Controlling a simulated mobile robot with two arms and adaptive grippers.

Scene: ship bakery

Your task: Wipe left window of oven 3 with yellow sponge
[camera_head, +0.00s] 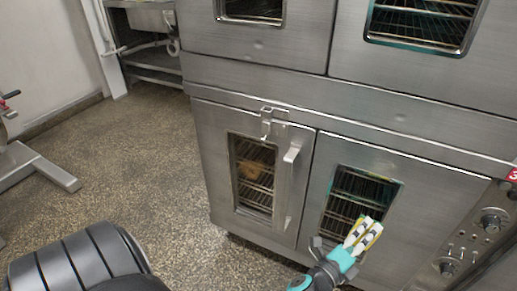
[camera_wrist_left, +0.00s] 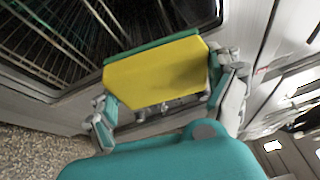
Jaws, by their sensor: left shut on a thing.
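Oven 3, the lower steel oven (camera_head: 218,150), has a red 3 label (camera_head: 513,175) at its right edge. Its left window (camera_head: 254,176) sits in a door with a vertical handle and shows racks with something brown inside. Its right window (camera_head: 358,203) shows racks too. My left gripper (camera_head: 364,234) is in front of the lower right part of the right window, to the right of the left window. In the left wrist view it is shut on the yellow sponge (camera_wrist_left: 155,77), which has a teal layer. The sponge is close to the glass; contact is unclear. My right gripper is out of view.
The control panel (camera_head: 472,242) with knobs is at the right. A latch (camera_head: 267,120) and the door handle (camera_head: 287,185) stick out beside the left window. Another oven (camera_head: 255,40) is above. The speckled floor (camera_head: 150,170) left of the oven is clear.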

